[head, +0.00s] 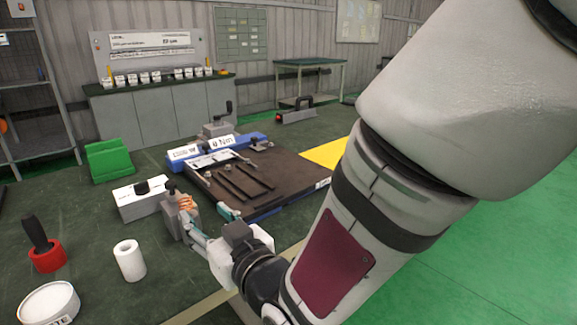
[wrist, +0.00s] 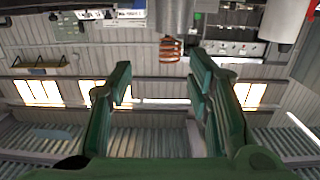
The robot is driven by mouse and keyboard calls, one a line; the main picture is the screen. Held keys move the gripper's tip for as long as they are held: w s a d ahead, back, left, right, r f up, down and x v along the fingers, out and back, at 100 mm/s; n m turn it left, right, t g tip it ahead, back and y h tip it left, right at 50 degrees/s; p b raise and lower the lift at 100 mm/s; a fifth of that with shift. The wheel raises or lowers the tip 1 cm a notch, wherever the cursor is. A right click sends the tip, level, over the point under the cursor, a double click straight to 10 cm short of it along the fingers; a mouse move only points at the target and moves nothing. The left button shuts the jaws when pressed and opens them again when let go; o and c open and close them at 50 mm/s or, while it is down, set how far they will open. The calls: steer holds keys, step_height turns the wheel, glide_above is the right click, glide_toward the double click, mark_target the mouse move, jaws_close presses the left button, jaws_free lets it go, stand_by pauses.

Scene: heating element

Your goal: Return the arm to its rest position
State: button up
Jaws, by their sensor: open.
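My gripper (head: 208,222) is low over the dark green bench in the head view, at the front left corner of the brown mat (head: 265,165). In the wrist view its two green fingers (wrist: 163,85) stand wide apart with nothing between them. A copper-coloured coil, the heating element (head: 186,202), sits at a grey block just beyond the fingertips. The coil also shows upside down in the wrist view (wrist: 172,48), above and apart from the fingers. My arm fills the right of the head view.
A white box (head: 140,203), a white roll (head: 129,260), a red-based tool (head: 46,258) and a white tub (head: 48,305) stand left of my gripper. A green bin (head: 110,160) is behind. Dark tools lie on the mat. Green floor (head: 500,260) is clear at right.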

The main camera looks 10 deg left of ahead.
steer(key=d+f+m+g+h, duration=0.1)
steer(key=d+m+g+h, duration=0.6)
steer(key=d, duration=1.9)
steer(key=s+d+m+g+h, duration=0.25)
steer(key=s+d, duration=0.45)
steer(key=s, duration=0.5)
steer(key=s+d+m+g+h, duration=0.1)
steer(key=s+d+h, duration=0.3)
steer(key=s+d, duration=0.55)
step_height(320, 180, up, 22)
steer(key=s+a+t+p, duration=0.2)
steer(key=t+p, duration=0.1)
steer(key=p, duration=1.6)
steer(key=shift+s+a+f+n, duration=0.2)
steer(key=shift+s+a+n, duration=0.1)
steer(key=shift+a+n, duration=0.05)
